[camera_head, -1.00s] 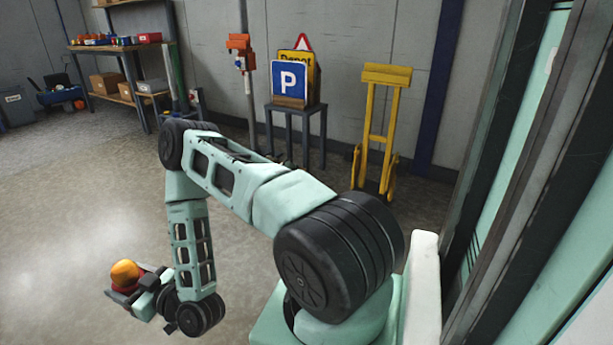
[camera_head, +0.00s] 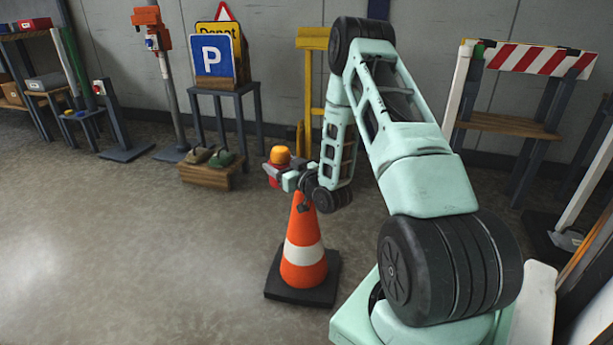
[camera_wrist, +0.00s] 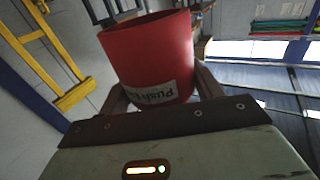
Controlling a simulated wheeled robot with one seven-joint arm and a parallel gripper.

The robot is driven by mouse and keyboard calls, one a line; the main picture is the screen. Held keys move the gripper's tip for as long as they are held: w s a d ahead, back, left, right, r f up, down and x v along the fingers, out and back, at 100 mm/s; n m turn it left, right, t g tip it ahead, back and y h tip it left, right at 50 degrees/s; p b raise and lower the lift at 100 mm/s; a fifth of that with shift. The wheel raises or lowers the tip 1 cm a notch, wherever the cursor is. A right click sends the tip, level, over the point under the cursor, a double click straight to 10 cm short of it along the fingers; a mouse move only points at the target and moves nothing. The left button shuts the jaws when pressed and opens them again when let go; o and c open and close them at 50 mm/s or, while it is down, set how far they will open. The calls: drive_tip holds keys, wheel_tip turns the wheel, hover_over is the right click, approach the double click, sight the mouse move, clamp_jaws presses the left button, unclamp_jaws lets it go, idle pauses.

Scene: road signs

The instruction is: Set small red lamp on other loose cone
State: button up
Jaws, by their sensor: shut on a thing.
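The small lamp has an orange dome (camera_head: 280,155) on a red body. Its red body (camera_wrist: 150,55), with a white label reading "Push", fills the middle of the wrist view. My gripper (camera_head: 274,172) is shut on the red body, with a finger on either side, and the dome points up in the head view. An orange cone (camera_head: 303,255) with a white band stands upright on a black base below my wrist. In the head view the lamp appears above and slightly left of the cone's top. The cone's tip is partly hidden by my gripper and wrist.
Behind are a low wooden block (camera_head: 209,175) with shoes or similar items, a blue parking sign (camera_head: 212,57) on a small table, and a yellow frame (camera_head: 311,80). A red-and-white barrier (camera_head: 540,59) is at right. The floor at left is clear.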

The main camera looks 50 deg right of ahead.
drive_tip(key=s+d+m+h+b, duration=0.1)
drive_tip(key=s+d+b, duration=0.1)
drive_tip(key=d, duration=0.5)
drive_tip(key=shift+d+f+b, duration=0.1)
drive_tip(key=shift+f+b, duration=2.8)
drive_tip(key=shift+f, duration=0.5)
drive_tip(key=o, duration=1.3)
drive_tip(key=shift+c, duration=0.2)
drive_tip(key=shift+s+f, duration=0.1)
drive_tip(key=s+a+p, duration=0.4)
drive_tip(key=s, duration=1.3)
drive_tip(key=shift+p, duration=0.4)
